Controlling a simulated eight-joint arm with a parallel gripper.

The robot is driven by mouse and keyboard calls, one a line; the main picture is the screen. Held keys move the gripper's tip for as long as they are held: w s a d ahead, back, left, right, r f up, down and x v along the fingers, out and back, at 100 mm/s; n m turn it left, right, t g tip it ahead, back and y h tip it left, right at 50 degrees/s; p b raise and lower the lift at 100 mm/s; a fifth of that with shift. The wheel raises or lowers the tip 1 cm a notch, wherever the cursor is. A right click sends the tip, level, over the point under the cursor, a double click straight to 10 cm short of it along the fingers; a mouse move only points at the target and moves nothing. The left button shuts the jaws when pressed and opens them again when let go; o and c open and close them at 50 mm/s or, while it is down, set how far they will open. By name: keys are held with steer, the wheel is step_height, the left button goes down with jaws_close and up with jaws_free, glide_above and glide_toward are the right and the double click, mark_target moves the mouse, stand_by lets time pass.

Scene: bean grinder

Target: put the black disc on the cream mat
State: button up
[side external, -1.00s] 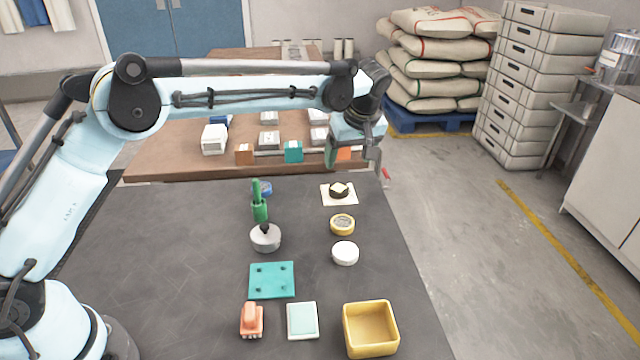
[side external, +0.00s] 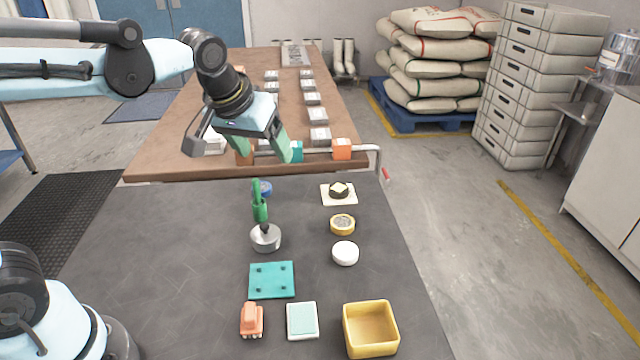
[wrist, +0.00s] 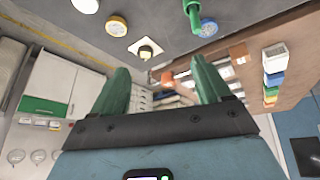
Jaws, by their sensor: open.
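The black disc (side external: 339,190) sits on the cream mat (side external: 326,201) at the far right part of the dark table. A small cream piece shows on top of the disc. In the wrist view the disc (wrist: 145,52) and the cream mat (wrist: 158,44) show near the top, ahead of the fingers. My gripper (side external: 268,158) is open and empty, with green fingers. It is raised at the far side of the dark table, to the left of the mat and apart from it. In the wrist view my gripper (wrist: 164,80) has its two fingers spread wide.
A green-handled tool (side external: 260,205) stands upright by a grey round base (side external: 265,238). A yellow ring (side external: 342,224), white disc (side external: 345,253), teal plate (side external: 271,280) and yellow box (side external: 370,328) lie nearer. The left table area is clear.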

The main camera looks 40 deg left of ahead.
steer(key=s+a+f+m+t, duration=0.1)
steer(key=s+f+m, duration=0.2)
steer(key=s, duration=0.6)
step_height(320, 180, down, 2)
steer(key=shift+f+t+h, duration=0.1)
steer(key=shift+t+h, duration=0.3)
stand_by(0.6)
